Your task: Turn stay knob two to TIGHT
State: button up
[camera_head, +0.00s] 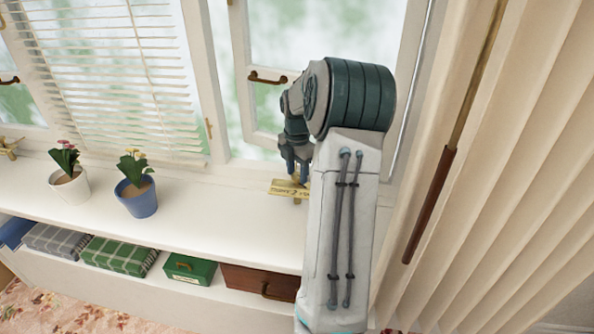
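A small yellow plate (283,189) with dark lettering sits on the window sill below my gripper. The lettering is too small to read for sure. My gripper (296,170) points down at the plate's far edge, with its fingertips at or just above it. A small brass part shows beside the plate, by the fingertips; it may be the knob, but the fingers and arm hide most of it. I cannot tell whether the fingers touch it or how far apart they are. Another brass fitting (8,147) sits on the sill at the far left.
A white pot (70,190) and a blue pot (140,202) with flowers stand on the sill (215,215) to the left. A window with a brass handle (267,79) is behind. Curtains (500,200) and a wooden-handled rod (430,205) hang at right. Boxes sit below.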

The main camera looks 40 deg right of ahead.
jog(key=c, duration=0.5)
jog(key=shift+c, duration=0.2)
jog(key=shift+m, duration=0.3)
jog(key=m+p, duration=0.1)
jog(key=m, duration=0.3)
jog(key=shift+m, duration=0.3)
jog(key=m, duration=0.5)
jog(key=shift+w, duration=0.1)
jog(key=m, duration=0.6)
jog(key=shift+m, duration=0.4)
jog(key=m, duration=0.5)
jog(key=shift+m, duration=0.4)
